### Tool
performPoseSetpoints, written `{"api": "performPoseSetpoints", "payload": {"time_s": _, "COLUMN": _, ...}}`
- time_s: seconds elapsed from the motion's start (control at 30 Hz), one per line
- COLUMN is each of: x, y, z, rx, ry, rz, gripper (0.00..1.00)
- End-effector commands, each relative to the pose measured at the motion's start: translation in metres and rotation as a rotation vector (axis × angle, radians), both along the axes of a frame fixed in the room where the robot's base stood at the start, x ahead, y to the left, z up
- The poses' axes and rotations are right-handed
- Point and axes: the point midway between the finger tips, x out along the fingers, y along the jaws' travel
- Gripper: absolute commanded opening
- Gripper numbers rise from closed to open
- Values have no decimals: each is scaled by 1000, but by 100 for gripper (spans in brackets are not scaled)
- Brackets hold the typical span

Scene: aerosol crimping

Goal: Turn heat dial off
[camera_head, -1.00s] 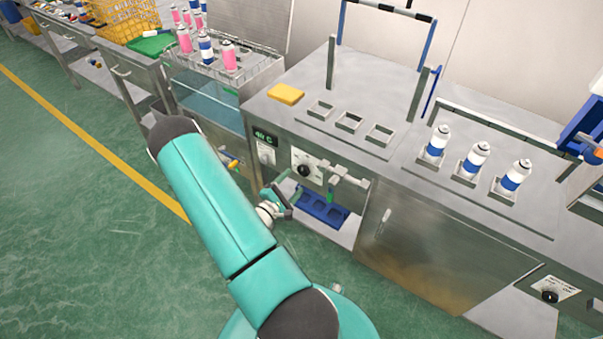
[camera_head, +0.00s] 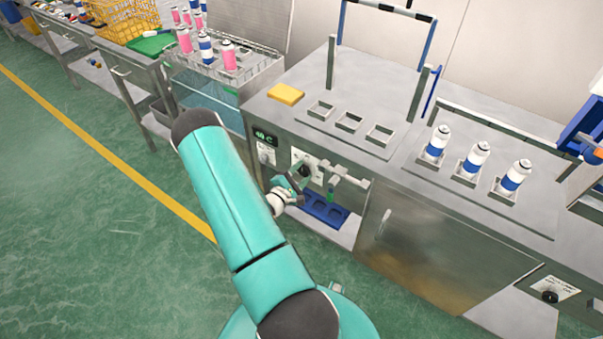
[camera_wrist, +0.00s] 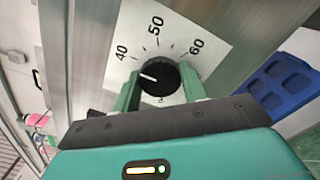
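The heat dial (camera_wrist: 160,77) is a round black knob with a white pointer mark on its left side. It sits on a white plate (camera_wrist: 177,42) marked 40, 50 and 60. My gripper (camera_wrist: 160,88) has its two green fingers apart, one on each side of the knob. I cannot tell whether either finger touches it. In the head view my gripper (camera_head: 297,178) is at the front panel, right by the dial (camera_head: 304,170), partly covering its plate. A small green display (camera_head: 264,138) above left of the dial seems to read 40 C.
A valve fitting (camera_head: 343,176) juts out just right of the dial, above a blue tray (camera_head: 325,209). Another black knob (camera_head: 549,296) is at far right. A yellow sponge (camera_head: 286,94) and several spray cans (camera_head: 478,157) are on the metal bench. The floor at left is clear.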

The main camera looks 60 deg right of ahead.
Motion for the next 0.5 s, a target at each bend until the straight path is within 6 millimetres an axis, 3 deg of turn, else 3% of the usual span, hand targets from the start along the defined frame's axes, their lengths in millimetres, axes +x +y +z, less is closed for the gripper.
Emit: {"api": "performPoseSetpoints", "payload": {"time_s": 0.5, "x": 1, "y": 1, "z": 0, "rx": 21, "ry": 146, "rz": 3, "gripper": 20}}
